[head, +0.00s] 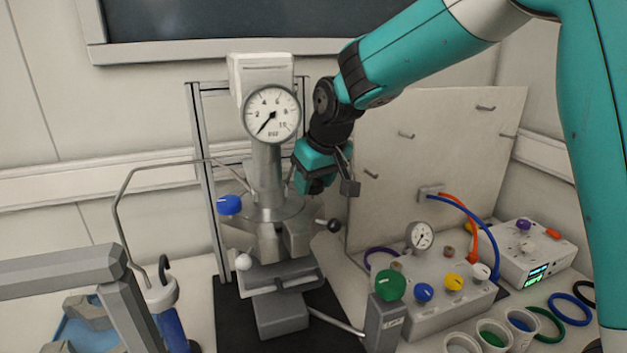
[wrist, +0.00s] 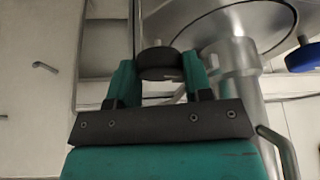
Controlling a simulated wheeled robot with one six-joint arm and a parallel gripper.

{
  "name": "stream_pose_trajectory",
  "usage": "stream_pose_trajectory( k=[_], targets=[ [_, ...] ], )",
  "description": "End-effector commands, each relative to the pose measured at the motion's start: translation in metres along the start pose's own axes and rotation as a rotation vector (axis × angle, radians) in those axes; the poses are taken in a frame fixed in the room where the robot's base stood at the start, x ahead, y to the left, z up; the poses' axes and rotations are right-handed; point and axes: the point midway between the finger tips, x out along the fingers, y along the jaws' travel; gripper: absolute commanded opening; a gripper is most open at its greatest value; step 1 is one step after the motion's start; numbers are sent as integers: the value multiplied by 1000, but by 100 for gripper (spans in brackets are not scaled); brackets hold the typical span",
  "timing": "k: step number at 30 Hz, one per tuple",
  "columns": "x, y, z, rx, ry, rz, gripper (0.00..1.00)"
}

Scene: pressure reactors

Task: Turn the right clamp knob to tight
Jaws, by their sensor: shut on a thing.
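The reactor (head: 268,165) stands on a dark mat with its round gauge (head: 272,114) on top. My gripper (head: 316,182) is at the right side of its head, pointing down. In the wrist view, my gripper (wrist: 162,80) has its two teal fingers shut on a dark round knob (wrist: 160,62) beside the metal rim, which I take as the right clamp knob. The gripper hides this knob in the head view. A blue knob (head: 229,204) is on the reactor's left side; it also shows in the wrist view (wrist: 303,57). No tight mark is readable.
A black ball handle (head: 333,225) and a white ball handle (head: 243,262) stick out below the reactor head. A pale board (head: 430,150) stands behind on the right. A valve box (head: 440,300) with coloured knobs and a bent metal tube (head: 120,200) flank the reactor.

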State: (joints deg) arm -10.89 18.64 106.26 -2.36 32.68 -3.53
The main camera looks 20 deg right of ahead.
Motion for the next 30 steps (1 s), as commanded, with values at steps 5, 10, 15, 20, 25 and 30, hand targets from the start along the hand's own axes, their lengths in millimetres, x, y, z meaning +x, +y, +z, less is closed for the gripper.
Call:
stream_pose_trajectory(
  k=[5,10,15,20,25,30],
  targets=[
    [-1,0,-1,2,2,1,22],
    [-1,0,-1,2,2,1,62],
    [0,0,0,1,1,0,72],
    [-1,0,0,0,1,0,72],
    [-17,0,-1,0,5,1,72],
    [-55,1,-1,1,9,1,72]
  ],
)
